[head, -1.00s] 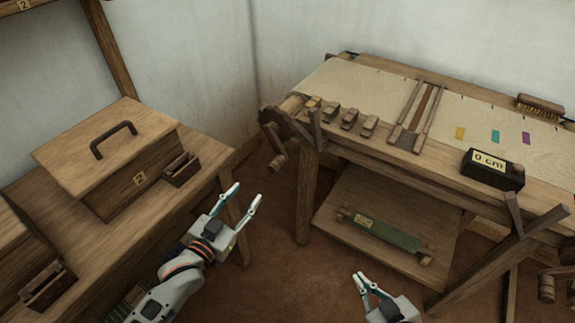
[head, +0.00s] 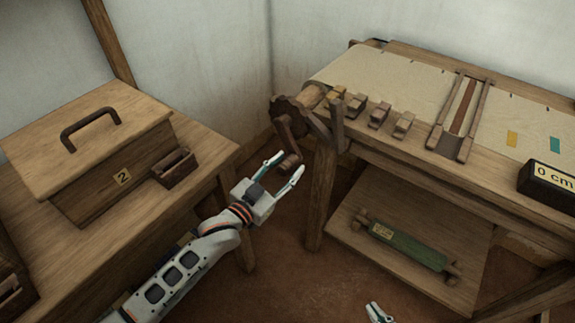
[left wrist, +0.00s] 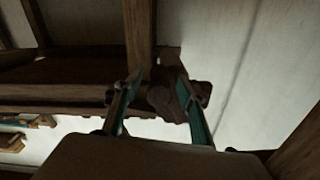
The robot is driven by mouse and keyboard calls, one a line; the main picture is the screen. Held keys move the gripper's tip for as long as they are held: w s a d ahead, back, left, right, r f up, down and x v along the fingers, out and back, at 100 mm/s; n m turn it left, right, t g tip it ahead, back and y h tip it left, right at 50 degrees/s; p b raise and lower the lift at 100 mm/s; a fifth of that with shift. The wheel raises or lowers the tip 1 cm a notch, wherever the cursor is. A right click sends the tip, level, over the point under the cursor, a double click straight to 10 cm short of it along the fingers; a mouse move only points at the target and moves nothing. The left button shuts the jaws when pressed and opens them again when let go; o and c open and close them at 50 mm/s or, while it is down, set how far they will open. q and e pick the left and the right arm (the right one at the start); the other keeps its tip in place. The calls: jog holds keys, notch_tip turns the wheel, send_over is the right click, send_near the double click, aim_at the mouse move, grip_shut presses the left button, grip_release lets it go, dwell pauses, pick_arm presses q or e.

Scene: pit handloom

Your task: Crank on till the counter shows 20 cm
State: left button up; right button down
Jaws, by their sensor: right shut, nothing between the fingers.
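The counter (head: 553,184) is a dark box on the loom's front rail at the right edge of the head view and reads 0 cm. The brown wooden crank (head: 285,135) hangs at the loom's left end, its handle (head: 290,164) pointing low. My left gripper (head: 287,162) is open, with its fingertips right at the handle. In the left wrist view a dark brown part (left wrist: 164,98), apparently the handle, shows between the two fingers; whether they touch it I cannot tell. My right gripper (head: 376,311) shows only its fingertips at the bottom edge, shut and empty.
A green roll (head: 408,246) lies on the lower shelf. A lidded wooden box (head: 85,140) stands on the left bench. Bare floor lies between bench and loom.

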pick_arm(q)
jog(key=shift+w+d, duration=0.15)
jog(key=shift+w, duration=0.1)
grip_shut()
